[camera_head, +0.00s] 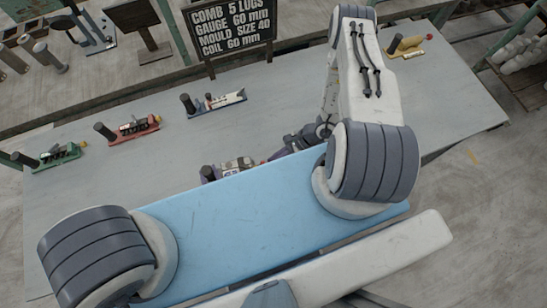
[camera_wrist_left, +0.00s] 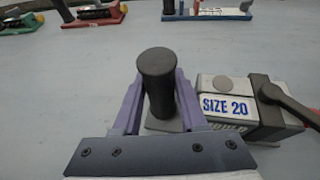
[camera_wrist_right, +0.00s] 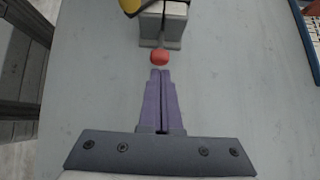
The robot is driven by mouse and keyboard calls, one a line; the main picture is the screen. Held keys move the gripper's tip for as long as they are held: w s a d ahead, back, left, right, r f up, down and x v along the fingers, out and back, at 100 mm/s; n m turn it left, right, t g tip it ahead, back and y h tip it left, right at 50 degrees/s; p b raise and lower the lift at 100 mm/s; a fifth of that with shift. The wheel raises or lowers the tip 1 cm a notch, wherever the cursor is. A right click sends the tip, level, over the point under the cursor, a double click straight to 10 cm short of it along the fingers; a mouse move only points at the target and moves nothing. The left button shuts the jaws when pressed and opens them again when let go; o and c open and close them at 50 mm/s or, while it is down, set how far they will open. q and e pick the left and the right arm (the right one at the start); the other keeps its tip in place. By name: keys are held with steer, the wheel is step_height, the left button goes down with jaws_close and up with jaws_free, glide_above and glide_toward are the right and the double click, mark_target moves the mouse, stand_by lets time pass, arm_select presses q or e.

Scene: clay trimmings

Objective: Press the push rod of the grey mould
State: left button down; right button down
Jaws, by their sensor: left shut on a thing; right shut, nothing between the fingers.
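The grey mould (camera_head: 237,165) lies near the middle of the table, partly hidden by my own body. In the left wrist view the grey mould (camera_wrist_left: 228,105) bears a "SIZE 20" label and a dark lever (camera_wrist_left: 285,97). My left gripper (camera_wrist_left: 158,82) is shut on the upright black post (camera_wrist_left: 156,65) at its left end. In the right wrist view a red-tipped push rod (camera_wrist_right: 159,57) sticks out from a grey block (camera_wrist_right: 162,25). My right gripper (camera_wrist_right: 161,73) is shut and empty, pointing at the red tip, almost against it; I cannot tell if they touch.
Green (camera_head: 52,157), red (camera_head: 134,129) and blue (camera_head: 216,104) based tools stand along the far side of the table (camera_head: 155,170). A yellow one (camera_head: 407,47) stands far right. A sign (camera_head: 231,27) is behind. The table between is clear.

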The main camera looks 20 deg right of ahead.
arm_select(q)
steer(key=shift+a+f, duration=0.1)
steer(key=shift+f, duration=0.1)
arm_select(e)
steer(key=shift+a, duration=0.25)
steer(key=shift+a, duration=1.4)
steer(key=d, duration=0.4)
steer(key=shift+d, duration=0.2)
steer(key=v, duration=1)
steer(key=shift+s+a, duration=0.1)
arm_select(q)
steer(key=shift+c, duration=1.9)
jaws_free()
steer(key=shift+r, duration=0.1)
